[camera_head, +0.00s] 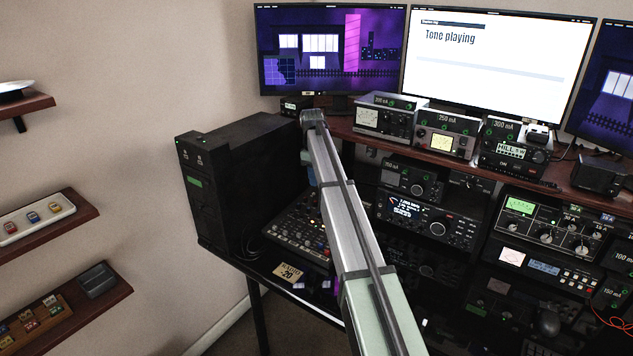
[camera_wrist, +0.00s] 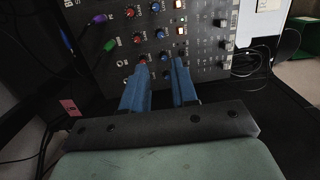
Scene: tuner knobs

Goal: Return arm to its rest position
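My arm reaches in the head view from the bottom edge up and left over the desk. Its far end is in front of the black computer tower and the left monitor. My gripper (camera_wrist: 160,64) shows in the wrist view as two blue fingers with a gap between them. It is open, with nothing visibly held. Beyond the fingertips is a dark mixer panel (camera_wrist: 205,65) with rows of coloured knobs. I cannot tell whether the fingertips touch it. The mixer panel (camera_head: 296,232) also shows in the head view, partly hidden by my arm.
The black tower (camera_head: 232,190) stands left of the mixer. Radio units (camera_head: 385,118) line the shelf below the monitors (camera_head: 490,60). One monitor reads "Tone playing". Wall shelves (camera_head: 45,225) are at the far left. Cables (camera_wrist: 265,55) lie right of the panel in the wrist view.

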